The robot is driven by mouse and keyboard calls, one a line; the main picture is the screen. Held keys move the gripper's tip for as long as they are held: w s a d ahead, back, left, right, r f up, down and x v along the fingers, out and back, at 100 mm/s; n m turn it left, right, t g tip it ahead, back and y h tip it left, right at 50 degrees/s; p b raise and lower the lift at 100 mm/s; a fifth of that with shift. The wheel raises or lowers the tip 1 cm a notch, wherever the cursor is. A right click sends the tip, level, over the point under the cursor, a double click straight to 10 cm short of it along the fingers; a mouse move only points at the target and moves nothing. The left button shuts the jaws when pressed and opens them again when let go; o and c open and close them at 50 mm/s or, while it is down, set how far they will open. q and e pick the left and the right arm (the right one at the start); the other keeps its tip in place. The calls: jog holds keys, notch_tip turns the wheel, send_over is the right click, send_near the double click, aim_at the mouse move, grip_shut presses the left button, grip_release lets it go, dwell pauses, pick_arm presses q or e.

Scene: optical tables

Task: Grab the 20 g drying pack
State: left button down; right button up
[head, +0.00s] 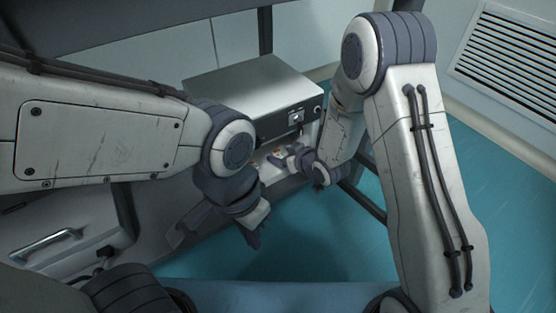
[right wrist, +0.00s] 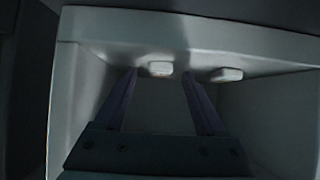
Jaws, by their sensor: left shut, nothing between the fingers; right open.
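In the right wrist view, two small white packs lie on a pale surface ahead of my right gripper (right wrist: 158,76). The other pack (right wrist: 227,74) lies to the right, outside the fingers. I cannot read any label, so I cannot tell which is the 20 g one. In the head view my right gripper (head: 283,160) reaches low beside the grey box, and the packs are tiny and unclear there. My left gripper (head: 254,233) hangs shut and empty in front.
A grey metal instrument box (head: 253,80) with a dark front panel stands just behind my right gripper. A dark frame post (head: 265,30) rises behind it. Pale walls flank the fingers in the right wrist view. Blue-green floor (head: 305,240) is open below.

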jog(key=shift+w+a+f, duration=0.15)
jog(key=shift+w, duration=0.1)
grip_shut()
